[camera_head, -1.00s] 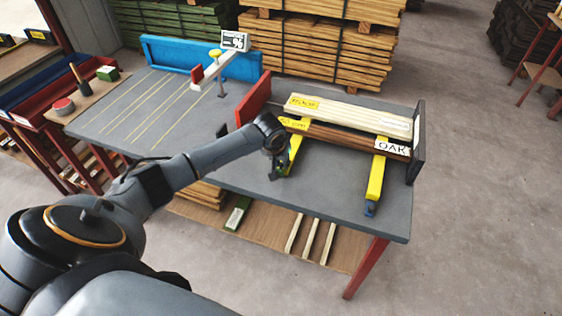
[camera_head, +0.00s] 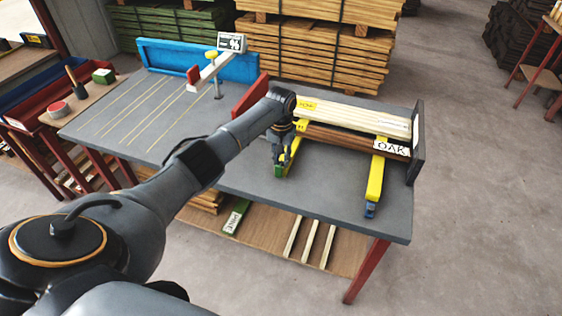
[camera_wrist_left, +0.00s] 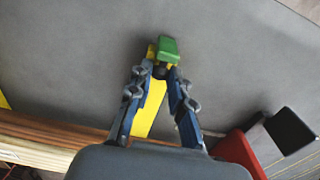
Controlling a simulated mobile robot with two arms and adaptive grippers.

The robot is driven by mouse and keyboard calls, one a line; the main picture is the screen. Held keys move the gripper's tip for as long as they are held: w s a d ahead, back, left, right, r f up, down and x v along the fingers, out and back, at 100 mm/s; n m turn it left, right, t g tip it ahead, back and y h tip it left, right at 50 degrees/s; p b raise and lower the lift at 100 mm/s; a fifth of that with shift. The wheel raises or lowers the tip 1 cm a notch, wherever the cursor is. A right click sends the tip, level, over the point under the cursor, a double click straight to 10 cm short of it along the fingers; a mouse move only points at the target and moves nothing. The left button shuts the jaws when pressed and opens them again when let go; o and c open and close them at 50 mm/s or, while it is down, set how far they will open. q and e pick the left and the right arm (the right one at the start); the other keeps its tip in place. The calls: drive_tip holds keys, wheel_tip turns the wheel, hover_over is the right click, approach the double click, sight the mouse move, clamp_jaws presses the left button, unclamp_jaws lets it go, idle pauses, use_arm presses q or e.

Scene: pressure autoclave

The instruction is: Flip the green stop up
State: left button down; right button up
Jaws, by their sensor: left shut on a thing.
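The green stop (camera_head: 279,171) is at the near end of the left yellow bar (camera_head: 294,150) on the grey table. In the left wrist view the green stop (camera_wrist_left: 168,48) shows as a small green block at the end of the yellow bar (camera_wrist_left: 150,108). My left gripper (camera_head: 281,160) comes down over that bar end. In the left wrist view its fingertips (camera_wrist_left: 160,70) close in at the green stop's near edge, shut on it. The fingers partly hide the stop in the head view, and I cannot tell its exact tilt. My right gripper is not in view.
Boards, one labelled OAK (camera_head: 391,147), lie across both bars. A red plate (camera_head: 250,97) stands left of them and a dark plate (camera_head: 417,140) right.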

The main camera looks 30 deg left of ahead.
sight(281, 162)
use_arm(q)
drive_tip(key=c, duration=1.2)
unclamp_jaws()
drive_tip(key=shift+r, duration=0.1)
wheel_tip(281, 162, up, 12)
drive_tip(key=shift+f, duration=0.1)
drive_tip(key=shift+f, duration=0.1)
